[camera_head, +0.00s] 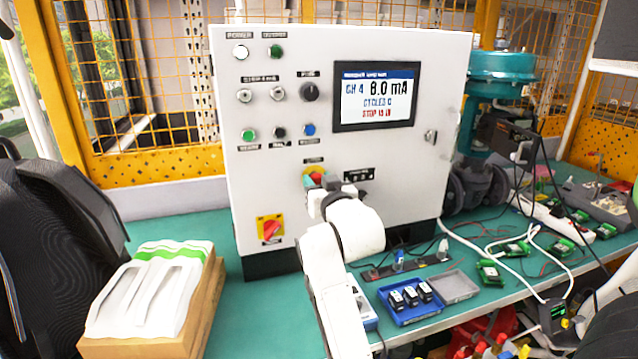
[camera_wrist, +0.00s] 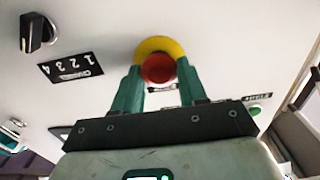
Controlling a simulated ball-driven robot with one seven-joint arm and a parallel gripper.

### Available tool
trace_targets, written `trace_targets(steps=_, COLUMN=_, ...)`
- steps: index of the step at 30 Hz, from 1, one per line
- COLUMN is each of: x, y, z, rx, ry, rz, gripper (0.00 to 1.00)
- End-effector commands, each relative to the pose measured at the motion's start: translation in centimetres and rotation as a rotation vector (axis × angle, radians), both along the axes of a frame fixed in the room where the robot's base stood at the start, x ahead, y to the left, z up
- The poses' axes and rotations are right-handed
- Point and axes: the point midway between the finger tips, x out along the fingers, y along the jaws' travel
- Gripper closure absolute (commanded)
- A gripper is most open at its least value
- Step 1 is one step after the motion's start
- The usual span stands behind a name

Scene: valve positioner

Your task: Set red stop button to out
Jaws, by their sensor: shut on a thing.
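The red stop button (camera_wrist: 158,69) sits on a yellow ring (camera_wrist: 157,46) on the white control panel. In the head view the red stop button (camera_head: 316,177) is low on the panel's middle, partly hidden by my gripper. My gripper (camera_wrist: 158,80) has its two green fingers on either side of the red button, shut on it. In the head view my gripper (camera_head: 316,186) reaches the panel from below. The display (camera_head: 376,97) reads 8.0 mA, with a red line at the bottom that seems to say STOP IS IN.
A red and yellow rotary switch (camera_head: 271,229) is at the panel's lower left. A black knob (camera_wrist: 37,33) and a numbered label are beside the button. A cardboard box (camera_head: 150,345), blue tray (camera_head: 411,307) and grey tray (camera_head: 455,286) are on the green bench.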

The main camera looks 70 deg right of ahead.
Motion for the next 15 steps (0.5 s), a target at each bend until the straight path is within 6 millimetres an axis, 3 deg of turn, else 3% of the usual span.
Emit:
trace_targets(steps=9, x=-0.01, y=0.01, z=-0.01, rx=0.000, ry=0.000, rz=0.000, gripper=1.00)
trace_targets(steps=15, x=-0.02, y=0.04, z=0.00, rx=0.000, ry=0.000, rz=0.000, gripper=1.00)
